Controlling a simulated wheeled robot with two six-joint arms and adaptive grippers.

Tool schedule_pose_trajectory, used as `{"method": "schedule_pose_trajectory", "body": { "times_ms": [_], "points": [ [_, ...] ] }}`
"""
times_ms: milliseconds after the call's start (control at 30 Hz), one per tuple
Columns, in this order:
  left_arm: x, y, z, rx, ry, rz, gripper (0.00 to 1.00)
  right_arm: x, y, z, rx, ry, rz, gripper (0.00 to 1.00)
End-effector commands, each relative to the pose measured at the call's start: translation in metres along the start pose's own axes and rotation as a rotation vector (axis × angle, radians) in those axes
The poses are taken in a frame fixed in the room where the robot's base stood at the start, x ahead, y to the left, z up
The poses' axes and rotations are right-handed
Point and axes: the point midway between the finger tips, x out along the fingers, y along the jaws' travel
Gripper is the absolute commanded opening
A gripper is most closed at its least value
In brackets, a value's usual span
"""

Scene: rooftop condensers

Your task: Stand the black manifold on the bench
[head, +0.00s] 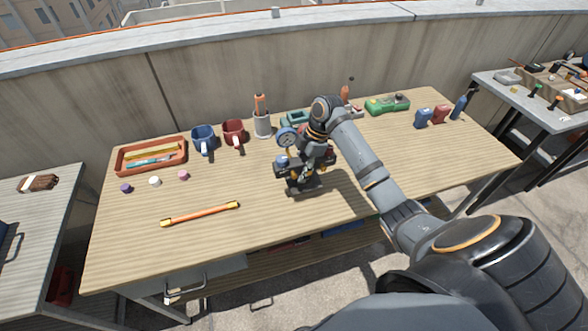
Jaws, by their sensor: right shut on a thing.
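My left gripper is not in view.
An orange-yellow bar (200,213) lies at front left. Behind stand an orange tray (150,157), a blue mug (203,138), a red mug (234,133) and a grey cup (262,125). A green case (387,104) is at back right. The bench's front middle is clear.

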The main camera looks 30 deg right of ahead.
Motion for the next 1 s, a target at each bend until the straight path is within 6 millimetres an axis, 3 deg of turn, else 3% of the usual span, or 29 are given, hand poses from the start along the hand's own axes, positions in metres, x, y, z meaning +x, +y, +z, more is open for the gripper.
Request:
{"method": "schedule_pose_trajectory", "body": {
  "times_ms": [167,467,800,833,1000],
  "points": [
    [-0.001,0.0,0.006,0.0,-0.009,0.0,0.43,0.002,0.002,0.004,-0.001,0.0,0.003,0.0],
    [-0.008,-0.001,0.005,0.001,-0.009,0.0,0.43,0.034,0.004,0.019,-0.001,-0.001,0.003,0.0],
    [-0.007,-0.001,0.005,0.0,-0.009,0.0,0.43,0.037,0.005,0.02,-0.002,-0.001,0.004,0.0],
    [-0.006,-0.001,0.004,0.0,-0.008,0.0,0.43,0.039,0.004,0.021,0.0,-0.002,0.001,0.37],
    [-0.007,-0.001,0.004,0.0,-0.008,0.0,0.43,0.039,0.004,0.021,0.0,-0.001,0.0,0.58]
  ]
}}
